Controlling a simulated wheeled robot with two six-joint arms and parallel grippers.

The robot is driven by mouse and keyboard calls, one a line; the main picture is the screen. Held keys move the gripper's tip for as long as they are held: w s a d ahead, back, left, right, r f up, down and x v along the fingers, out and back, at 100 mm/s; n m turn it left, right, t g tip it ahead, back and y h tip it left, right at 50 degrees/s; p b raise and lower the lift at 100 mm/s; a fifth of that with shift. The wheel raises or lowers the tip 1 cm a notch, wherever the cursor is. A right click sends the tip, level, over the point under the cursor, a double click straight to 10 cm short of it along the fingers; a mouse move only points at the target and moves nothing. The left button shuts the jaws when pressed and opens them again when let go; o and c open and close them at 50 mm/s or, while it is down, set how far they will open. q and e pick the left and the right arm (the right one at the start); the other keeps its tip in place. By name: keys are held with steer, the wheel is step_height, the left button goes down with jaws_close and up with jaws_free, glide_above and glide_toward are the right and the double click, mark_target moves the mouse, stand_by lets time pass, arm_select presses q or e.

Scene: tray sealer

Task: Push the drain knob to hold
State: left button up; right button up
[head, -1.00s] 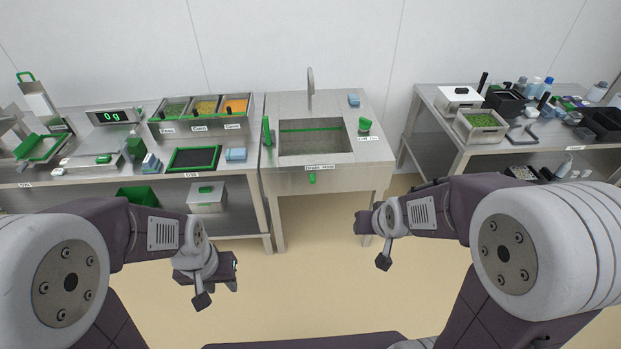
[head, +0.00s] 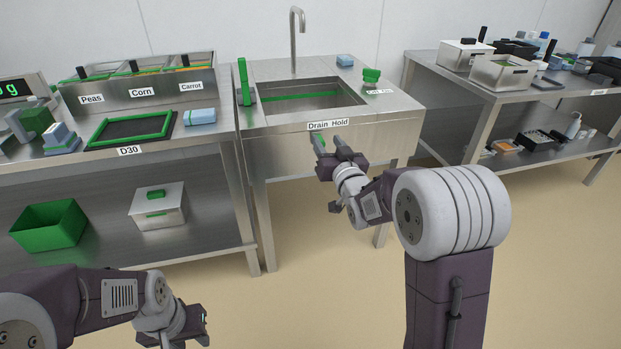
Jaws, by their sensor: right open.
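The steel sink (head: 270,122) stands at the centre, with a "Drain Hold" label (head: 328,124) on its front edge. A small green patch, apparently the drain knob (head: 320,146), shows just below the label, partly hidden by my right gripper. My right gripper (head: 330,141) is open, its two fingers pointing up at the sink front by the knob. I cannot tell whether a finger touches the knob. My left gripper (head: 204,322) is low at the lower left, far from the sink; its jaws are too unclear to read.
A green lever (head: 244,82) and a green knob (head: 371,76) stand on the sink top, with a faucet (head: 294,40) behind. A counter with labelled bins (head: 145,88) is at left, another steel table (head: 520,96) at right. The floor in front is clear.

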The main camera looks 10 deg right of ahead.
arm_select(q)
step_height(320, 180, down, 5)
steer(key=shift+s+d+r+b, duration=0.1)
steer(key=shift+b, duration=1)
arm_select(e)
steer(key=f, duration=0.4)
steer(key=d+f, duration=0.1)
steer(key=shift+s+f, duration=0.1)
steer(key=shift+f, duration=0.3)
steer(key=w+b, duration=0.3)
steer(key=w, duration=0.6)
steer(key=shift+a, duration=0.2)
arm_select(q)
step_height(320, 180, down, 3)
steer(key=shift+f, duration=0.15)
arm_select(e)
jaws_close()
